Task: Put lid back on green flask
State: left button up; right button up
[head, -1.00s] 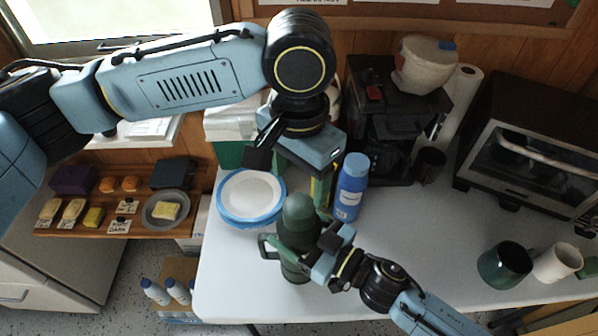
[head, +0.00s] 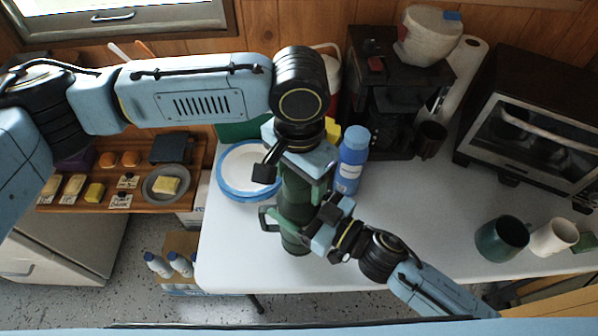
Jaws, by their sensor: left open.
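The green flask (head: 294,240) stands upright on the white table, its handle to the left. A rounded green top, which looks like its lid (head: 296,192), sits at its upper end; whether it is seated cannot be seen. My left gripper (head: 293,184) points down from above, open, with its fingers on either side of this rounded top. It hides part of the top. My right gripper (head: 318,222) comes in from the lower right and appears closed on the flask's right side; its fingertips are partly hidden.
A blue bottle (head: 351,160) stands close right of my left gripper. Blue-rimmed plates (head: 229,187) lie to the left. A coffee machine (head: 385,70) and a toaster oven (head: 530,130) stand behind. Mugs (head: 501,238) are at right. The table's middle right is clear.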

pick_arm(q)
jog(key=c, duration=1)
jog(key=o, duration=1.2)
jog(key=shift+c, duration=0.2)
notch_tip(320, 180, up, 12)
pick_arm(e)
jog(key=o, duration=2)
jog(key=shift+c, duration=0.2)
